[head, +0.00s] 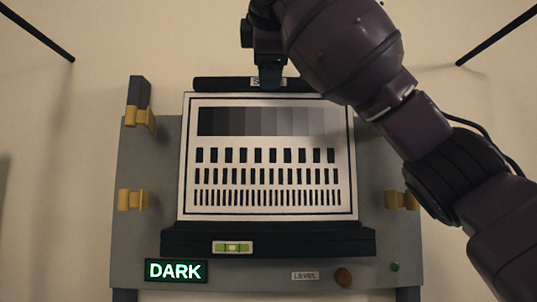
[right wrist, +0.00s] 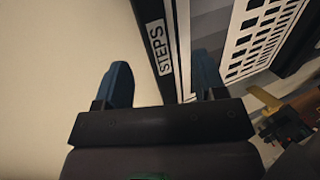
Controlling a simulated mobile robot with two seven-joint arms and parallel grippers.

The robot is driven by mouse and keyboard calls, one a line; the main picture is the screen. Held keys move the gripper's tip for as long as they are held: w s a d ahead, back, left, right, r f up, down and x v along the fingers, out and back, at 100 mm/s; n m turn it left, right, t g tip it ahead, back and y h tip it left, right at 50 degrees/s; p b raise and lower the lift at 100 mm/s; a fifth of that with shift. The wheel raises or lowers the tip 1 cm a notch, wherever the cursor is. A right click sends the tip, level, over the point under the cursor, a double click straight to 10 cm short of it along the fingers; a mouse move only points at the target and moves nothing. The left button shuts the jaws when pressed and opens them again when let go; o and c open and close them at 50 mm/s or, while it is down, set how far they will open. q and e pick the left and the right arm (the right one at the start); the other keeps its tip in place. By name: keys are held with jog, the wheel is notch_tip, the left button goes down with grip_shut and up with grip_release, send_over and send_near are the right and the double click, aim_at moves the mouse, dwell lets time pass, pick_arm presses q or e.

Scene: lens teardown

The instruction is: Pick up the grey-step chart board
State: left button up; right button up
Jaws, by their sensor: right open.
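The grey-step chart board (head: 270,212) stands on the dark ledge of a grey panel. It is white with a black border, a dark-to-grey step strip and rows of black bars. A dark bar with a partly covered label runs along its top. My right gripper (head: 270,76) is at the middle of this top edge, coming from above. In the right wrist view its blue fingers are open, one on each side of the dark edge labelled STEPS (right wrist: 159,48). I cannot tell whether either finger touches it. My left gripper is out of view.
A green bubble level (head: 232,247) sits on the ledge (head: 300,240). My right arm covers the panel's upper right.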

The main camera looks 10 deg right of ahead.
jog(key=x, duration=0.4)
jog(key=shift+w+p, duration=0.25)
jog(key=shift+p, duration=0.15)
grip_shut()
